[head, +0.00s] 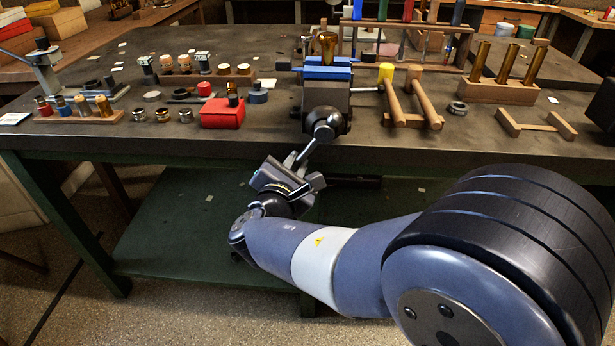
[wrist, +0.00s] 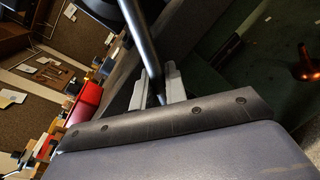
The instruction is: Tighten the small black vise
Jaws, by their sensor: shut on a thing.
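The small black vise (head: 325,97) stands at the front edge of the workbench in the head view, with blue jaw pads (head: 326,72). An amber-brown rounded piece (head: 328,46) stands upright at the jaws; whether they touch it I cannot tell. The vise's handle bar (head: 307,151) slants down and left from its round front hub, out past the bench edge. My gripper (head: 291,167) is at the bar's lower end. In the wrist view the bar (wrist: 137,35) runs down between the two pale fingers of my gripper (wrist: 158,88), which are shut on it.
A red box (head: 222,112) and small metal rings sit left of the vise. Wooden-handled mallets (head: 411,105) and a wooden block with brass tubes (head: 500,88) stand to its right. A green lower shelf (head: 190,235) lies beneath the bench (head: 250,146).

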